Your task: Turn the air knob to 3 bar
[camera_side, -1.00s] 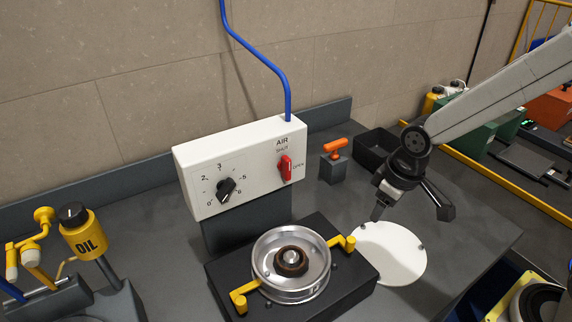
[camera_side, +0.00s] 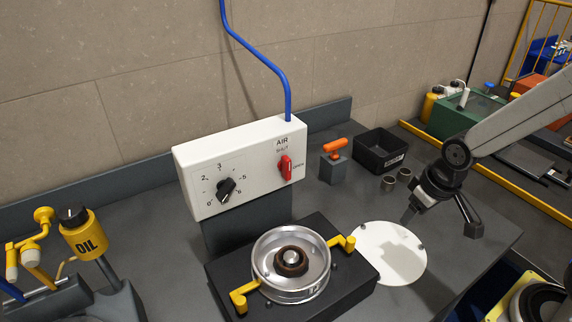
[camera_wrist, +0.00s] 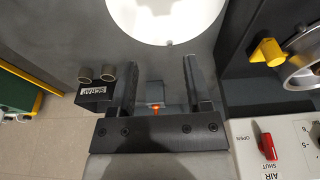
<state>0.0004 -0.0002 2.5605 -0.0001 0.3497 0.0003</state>
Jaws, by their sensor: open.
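The white air panel (camera_side: 180,172) stands at the back of the bench, with a dial marked 0 to 6. The black air knob (camera_side: 226,188) is on its left half; its exact setting is too small to read. My gripper (camera_side: 440,222) is open and empty, over the right of the bench, well apart from the knob. In the wrist view my gripper (camera_wrist: 160,62) has its two fingers spread.
A press base with a silver round dish (camera_side: 291,285) and yellow clamps is in front of the panel. A white disc (camera_side: 385,250) lies right of it. An orange-handled block (camera_side: 334,165), black scrap bin (camera_side: 381,155) and two small cups (camera_side: 391,181) stand behind. The oil bottle (camera_side: 82,238) is left.

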